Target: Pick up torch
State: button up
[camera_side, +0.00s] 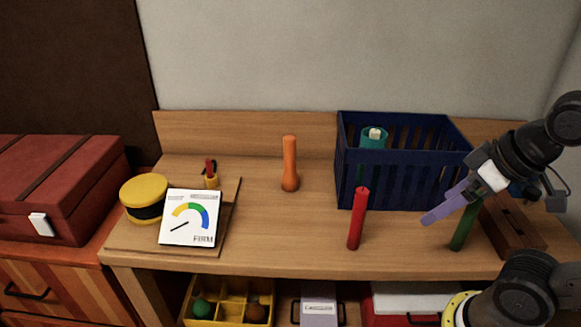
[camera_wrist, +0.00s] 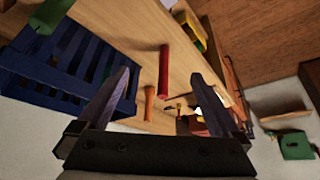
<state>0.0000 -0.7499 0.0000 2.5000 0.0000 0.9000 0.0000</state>
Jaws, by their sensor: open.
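An orange torch-shaped thing (camera_side: 290,165) stands upright near the back middle of the wooden table, its wider end down. It also shows in the wrist view (camera_wrist: 149,103), beyond and between the fingers. My gripper (camera_side: 430,217) is above the right part of the table, in front of the blue basket and well to the right of the orange thing. In the wrist view my gripper (camera_wrist: 160,75) has its two fingers spread wide, with nothing held between them.
A red candle (camera_side: 357,220) stands between my gripper and the orange thing. A green candle (camera_side: 463,228) is close below my gripper. A blue basket (camera_side: 400,180) holds a teal thing (camera_side: 373,138). A gauge card (camera_side: 190,218) and yellow-black cylinder (camera_side: 144,198) are at left.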

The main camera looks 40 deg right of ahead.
dwell(0.4)
jog(key=c, duration=0.4)
jog(key=shift+o, duration=0.2)
